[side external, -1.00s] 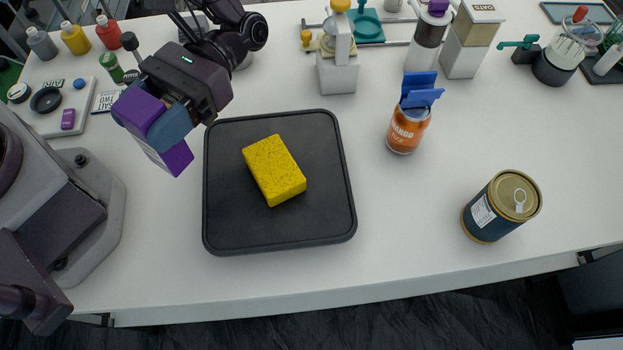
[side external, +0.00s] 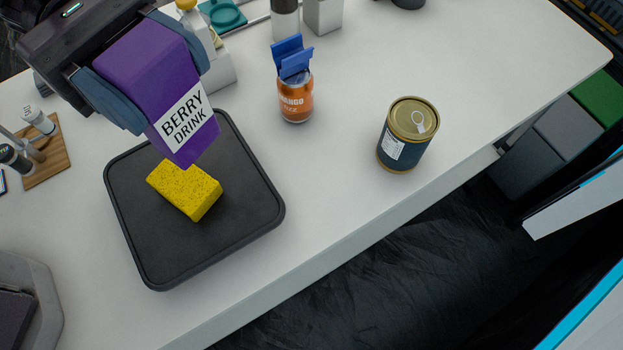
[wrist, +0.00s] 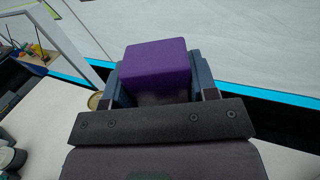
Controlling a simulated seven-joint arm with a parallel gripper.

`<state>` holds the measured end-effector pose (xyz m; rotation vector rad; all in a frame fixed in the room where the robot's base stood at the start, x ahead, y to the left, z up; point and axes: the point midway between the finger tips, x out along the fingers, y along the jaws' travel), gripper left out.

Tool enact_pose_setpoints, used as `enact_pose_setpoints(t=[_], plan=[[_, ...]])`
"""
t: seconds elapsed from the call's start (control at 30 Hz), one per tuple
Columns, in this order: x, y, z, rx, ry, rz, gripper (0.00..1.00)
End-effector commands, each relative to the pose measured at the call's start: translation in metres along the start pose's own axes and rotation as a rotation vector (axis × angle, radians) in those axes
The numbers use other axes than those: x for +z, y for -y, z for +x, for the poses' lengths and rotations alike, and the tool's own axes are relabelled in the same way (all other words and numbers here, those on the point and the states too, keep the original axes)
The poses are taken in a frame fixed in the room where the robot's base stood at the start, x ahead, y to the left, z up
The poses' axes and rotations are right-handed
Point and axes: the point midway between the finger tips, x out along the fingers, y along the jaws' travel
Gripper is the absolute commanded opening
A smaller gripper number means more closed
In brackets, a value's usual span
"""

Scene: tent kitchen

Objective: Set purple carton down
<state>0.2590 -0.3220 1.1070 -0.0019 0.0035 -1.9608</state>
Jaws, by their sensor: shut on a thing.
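The purple carton (side external: 150,70) carries a white label reading "BERRY DRINK". My gripper (side external: 148,85) is shut on it, with a blue-grey finger on each side. In the side view the carton is tilted, and its lower end overlaps the back part of the black tray and the yellow sponge. It appears held up in the air; the exact height is hard to tell. In the wrist view the carton's purple end (wrist: 156,68) shows between the two fingers. The carton's far end is hidden there.
A black tray (side external: 165,255) holds a yellow sponge (side external: 185,190). An orange can (side external: 296,100) with a blue clip on top and a dark can with a gold lid (side external: 408,135) stand to the right. White table is free between the tray and the dark can.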

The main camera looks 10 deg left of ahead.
Motion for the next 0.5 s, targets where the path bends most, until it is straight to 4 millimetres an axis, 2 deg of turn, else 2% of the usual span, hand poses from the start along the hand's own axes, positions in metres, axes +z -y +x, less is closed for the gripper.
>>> enact_pose_setpoints(t=[0.2, 0.4, 0.5], plan=[[-0.043, 0.0, 0.0, -0.004, 0.003, -0.003, 0.24], [-0.075, 0.0, 0.0, -0.003, 0.001, -0.001, 0.24], [-0.083, -0.004, 0.003, -0.005, 0.001, 0.004, 0.24]])
